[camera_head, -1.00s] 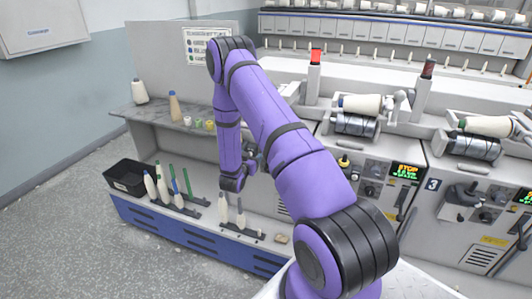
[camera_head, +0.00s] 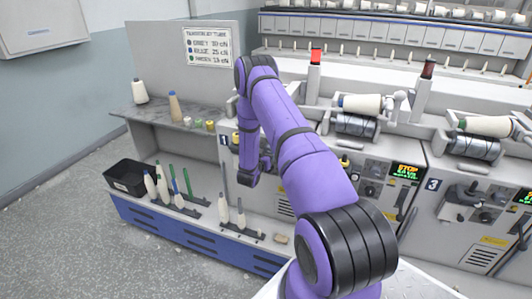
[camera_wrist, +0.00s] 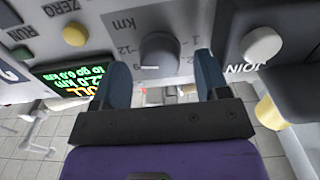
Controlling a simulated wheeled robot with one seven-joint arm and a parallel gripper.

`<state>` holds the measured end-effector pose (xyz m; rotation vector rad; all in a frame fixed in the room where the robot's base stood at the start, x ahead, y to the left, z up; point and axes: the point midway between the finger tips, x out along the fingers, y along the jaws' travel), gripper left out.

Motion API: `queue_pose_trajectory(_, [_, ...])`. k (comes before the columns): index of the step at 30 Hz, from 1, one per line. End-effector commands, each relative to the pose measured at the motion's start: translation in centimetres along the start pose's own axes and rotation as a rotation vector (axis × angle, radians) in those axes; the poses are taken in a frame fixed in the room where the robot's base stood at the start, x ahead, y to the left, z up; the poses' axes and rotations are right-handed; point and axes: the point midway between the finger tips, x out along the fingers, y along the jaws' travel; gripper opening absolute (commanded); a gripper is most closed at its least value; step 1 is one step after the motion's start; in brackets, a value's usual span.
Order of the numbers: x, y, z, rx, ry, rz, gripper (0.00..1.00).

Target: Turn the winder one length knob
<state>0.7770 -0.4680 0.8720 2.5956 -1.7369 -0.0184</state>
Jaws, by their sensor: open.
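The length knob (camera_wrist: 159,55) is a dark grey round knob on the winder's light panel, with "km" and scale figures printed beside it in the wrist view. My gripper (camera_wrist: 162,68) is open, with one blue-grey finger on each side of the knob. A gap shows between each finger and the knob, and I cannot tell how far the fingertips are from the panel. In the head view, winder one (camera_head: 224,140) carries the plate "1". My arm covers most of its panel, hiding the knob and my fingers there.
A green and yellow display (camera_wrist: 80,82) is left of the knob in the wrist view. A yellow button (camera_wrist: 75,34) and a pale JOIN button (camera_wrist: 262,44) flank the knob. A yellow cylinder (camera_wrist: 268,113) is at the right. Bobbins on pegs (camera_head: 241,216) stand below my arm.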

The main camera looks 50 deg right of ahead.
Motion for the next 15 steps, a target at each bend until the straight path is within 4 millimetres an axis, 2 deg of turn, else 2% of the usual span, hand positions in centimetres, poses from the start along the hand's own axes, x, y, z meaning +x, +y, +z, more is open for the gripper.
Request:
queue_pose_trajectory(4, [0.82,-0.04,-0.01,0.001,0.000,-0.001,0.68])
queue_pose_trajectory(12, [0.94,-0.04,0.00,0.000,-0.001,-0.001,0.68])
queue_pose_trajectory(13, [0.93,-0.04,0.00,0.000,-0.001,-0.001,0.66])
queue_pose_trajectory(15, [0.93,-0.04,0.00,0.000,-0.001,-0.001,0.50])
